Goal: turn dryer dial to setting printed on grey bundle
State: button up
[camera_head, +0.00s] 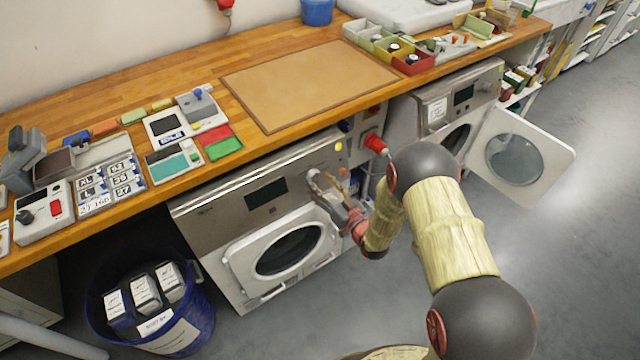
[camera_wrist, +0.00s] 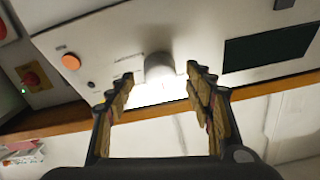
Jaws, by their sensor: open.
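The near machine (camera_head: 225,195), apparently the dryer, stands under the counter with a dark display and a shut round door (camera_head: 240,270). In the wrist view its panel shows a pale round dial (camera_wrist: 158,67), a dark display (camera_wrist: 270,47) and an orange button (camera_wrist: 71,62). My gripper (camera_wrist: 160,78) is open, its fingers on either side of the dial with gaps visible; I cannot tell whether they touch it. In the head view my gripper (camera_head: 328,192) is at the panel's right part and hides the dial. Dark grey bundles (camera_head: 145,290) with white labels lie in a blue bin; their print is unreadable.
A second machine (camera_head: 470,90) at right has its door (camera_head: 515,155) swung open. A red knob (camera_head: 375,143) on a box sits between the machines. The wooden counter (camera_head: 180,80) holds trays, labels and small devices. The grey floor at right is clear.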

jog(key=shift+w+a, duration=0.25)
jog(key=shift+w, duration=0.1)
jog(key=shift+c, duration=0.3)
jog(key=c, duration=1.1)
